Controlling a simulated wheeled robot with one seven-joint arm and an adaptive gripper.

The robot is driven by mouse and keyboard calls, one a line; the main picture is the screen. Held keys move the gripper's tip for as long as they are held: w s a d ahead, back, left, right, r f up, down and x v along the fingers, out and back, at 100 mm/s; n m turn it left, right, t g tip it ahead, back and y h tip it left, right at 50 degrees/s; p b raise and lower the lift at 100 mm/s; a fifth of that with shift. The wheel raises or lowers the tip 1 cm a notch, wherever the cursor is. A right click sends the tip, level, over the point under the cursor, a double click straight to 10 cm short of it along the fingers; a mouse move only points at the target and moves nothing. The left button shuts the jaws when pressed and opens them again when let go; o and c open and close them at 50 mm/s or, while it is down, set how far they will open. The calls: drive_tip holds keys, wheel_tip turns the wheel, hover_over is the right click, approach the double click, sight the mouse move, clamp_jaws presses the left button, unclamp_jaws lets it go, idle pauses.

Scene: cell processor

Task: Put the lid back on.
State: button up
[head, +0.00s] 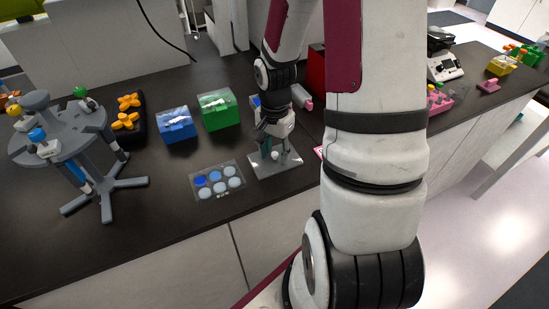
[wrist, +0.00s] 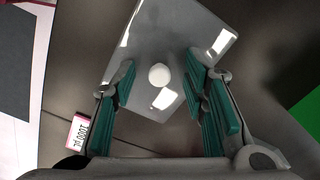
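A clear, glossy square lid (head: 290,162) with a round white knob lies flat on the dark bench, just right of the plate. The plate (head: 219,192) is a six-well tray, uncovered, with blue wells and paler ones. My gripper (head: 268,146) points down over the lid. In the wrist view, my gripper (wrist: 162,88) is open. Its teal finger pads stand either side of the lid's white knob (wrist: 159,75), with a clear gap on both sides. The lid (wrist: 180,30) shows beneath the fingers. My arm hides part of the bench to the right.
A green box (head: 218,111) and a blue box (head: 177,126) stand behind the plate. A grey pipette stand (head: 62,138) is at the left, with an orange-topped rack (head: 127,117) beside it. A pink-labelled item (wrist: 79,132) lies near the lid. Bench in front of the plate is clear.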

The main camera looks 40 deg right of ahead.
sight(274, 153)
drive_tip(key=shift+s+f, duration=0.1)
clamp_jaws()
wheel_tip(274, 153, up, 6)
drive_tip(key=p, duration=0.3)
drive_tip(key=shift+s+f, duration=0.1)
drive_tip(key=shift+f, duration=0.05)
drive_tip(key=shift+r, duration=0.25)
drive_tip(key=shift+w, duration=0.2)
